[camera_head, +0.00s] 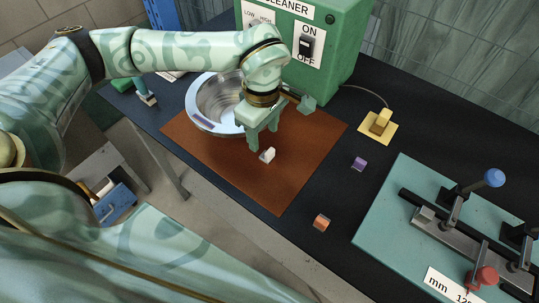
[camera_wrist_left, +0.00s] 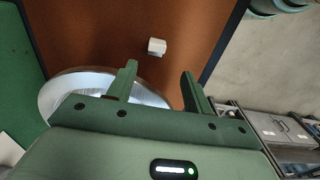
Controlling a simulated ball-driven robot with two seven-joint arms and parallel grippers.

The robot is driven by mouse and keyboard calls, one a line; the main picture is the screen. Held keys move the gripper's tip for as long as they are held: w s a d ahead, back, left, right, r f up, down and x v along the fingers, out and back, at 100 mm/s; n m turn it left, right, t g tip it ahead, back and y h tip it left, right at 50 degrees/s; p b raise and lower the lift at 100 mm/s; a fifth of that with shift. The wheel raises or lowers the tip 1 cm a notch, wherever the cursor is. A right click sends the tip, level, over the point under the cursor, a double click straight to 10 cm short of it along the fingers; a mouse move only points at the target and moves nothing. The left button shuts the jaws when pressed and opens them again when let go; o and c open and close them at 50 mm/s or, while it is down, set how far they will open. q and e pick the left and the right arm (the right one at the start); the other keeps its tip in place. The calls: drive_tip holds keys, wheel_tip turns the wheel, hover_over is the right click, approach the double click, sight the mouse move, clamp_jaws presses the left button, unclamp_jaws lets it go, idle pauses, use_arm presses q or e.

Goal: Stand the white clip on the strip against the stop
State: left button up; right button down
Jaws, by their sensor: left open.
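The white clip (camera_head: 267,155) is a small pale block on the brown mat (camera_head: 300,165), near the mat's middle. It also shows in the left wrist view (camera_wrist_left: 156,46), beyond the fingertips. My left gripper (camera_head: 281,122) is open and empty above the mat, its fingers apart and not touching the clip. In the left wrist view the gap between the fingers (camera_wrist_left: 158,72) lines up with the clip. A dark strip (camera_head: 408,197) runs across the teal board (camera_head: 385,225) at the right, beside a grey metal rail. Which part is the stop I cannot tell. My right gripper is not in view.
A steel bowl (camera_head: 205,95) stands behind the gripper, close to the green machine (camera_head: 340,45). A purple block (camera_head: 359,163) and an orange block (camera_head: 322,222) lie on the dark bench. A yellow piece (camera_head: 380,122) sits at the back. Blue-knobbed (camera_head: 494,178) and red-knobbed (camera_head: 487,274) levers rise from the board.

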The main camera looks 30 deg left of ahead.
sight(268, 151)
use_arm(q)
drive_tip(key=shift+f, duration=1.4)
drive_tip(key=f, duration=0.1)
drive_tip(key=f+b, duration=0.1)
drive_tip(key=d+f+b, duration=0.1)
drive_tip(key=f, duration=0.1)
drive_tip(key=shift+w, duration=0.3)
drive_tip(key=shift+a+f, duration=0.1)
drive_tip(key=shift+f, duration=0.3)
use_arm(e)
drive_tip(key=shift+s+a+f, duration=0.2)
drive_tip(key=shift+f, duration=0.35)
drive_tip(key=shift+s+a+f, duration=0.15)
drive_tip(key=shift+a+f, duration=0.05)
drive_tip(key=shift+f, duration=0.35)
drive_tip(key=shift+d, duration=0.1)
use_arm(q)
clamp_jaws()
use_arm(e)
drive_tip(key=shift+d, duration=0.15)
use_arm(q)
drive_tip(key=shift+r, duration=0.15)
